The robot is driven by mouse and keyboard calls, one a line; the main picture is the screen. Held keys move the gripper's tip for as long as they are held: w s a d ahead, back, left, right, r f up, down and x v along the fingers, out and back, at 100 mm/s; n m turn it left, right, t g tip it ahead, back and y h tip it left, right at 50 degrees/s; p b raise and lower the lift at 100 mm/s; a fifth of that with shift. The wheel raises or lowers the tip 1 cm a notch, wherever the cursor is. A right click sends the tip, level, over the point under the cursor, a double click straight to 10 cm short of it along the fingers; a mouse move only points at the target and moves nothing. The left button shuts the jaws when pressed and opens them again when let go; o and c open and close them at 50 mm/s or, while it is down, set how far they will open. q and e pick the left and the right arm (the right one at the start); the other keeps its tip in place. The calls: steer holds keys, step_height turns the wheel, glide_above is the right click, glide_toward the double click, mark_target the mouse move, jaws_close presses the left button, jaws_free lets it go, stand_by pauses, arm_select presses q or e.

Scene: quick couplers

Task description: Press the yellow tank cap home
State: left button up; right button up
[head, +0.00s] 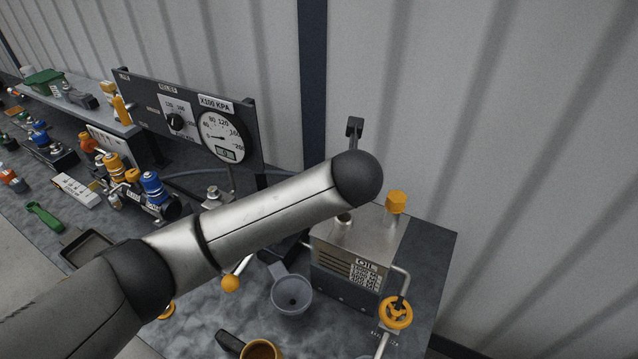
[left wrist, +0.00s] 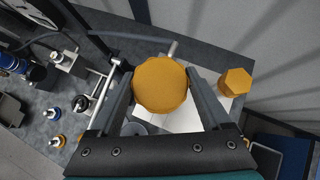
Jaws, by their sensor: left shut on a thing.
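The yellow tank cap (left wrist: 161,84), round with a scalloped edge, sits between the two fingers of my left gripper (left wrist: 160,88), which is shut on it. In the left wrist view it covers part of the pale tank top (left wrist: 200,115); I cannot tell whether it touches the neck below. In the head view my arm hides the cap and gripper. The metal oil tank (head: 345,262) stands on the bench, with a short round fitting (head: 344,218) on top just below my arm. A yellow hexagonal cap (head: 396,202) stands at its back corner. My right gripper is not in view.
A gauge panel (head: 190,118) stands behind my arm. Couplers (head: 152,187) and tools crowd the bench to the left. The corrugated wall is close behind the tank.

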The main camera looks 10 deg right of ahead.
arm_select(q)
steer(key=shift+d+r, duration=0.25)
steer(key=shift+d, duration=0.15)
steer(key=shift+r+p, duration=0.1)
steer(key=shift+p, duration=0.5)
steer(key=shift+f, duration=0.3)
steer(key=b, duration=0.3)
glide_above(344, 215)
steer(key=s, duration=0.2)
steer(key=shift+w+a+f, duration=0.1)
steer(key=shift+f, duration=1.25)
steer(key=shift+w+f, duration=0.1)
steer(key=shift+f, duration=1.25)
steer(key=shift+s+f, duration=0.1)
steer(key=shift+f, duration=1.75)
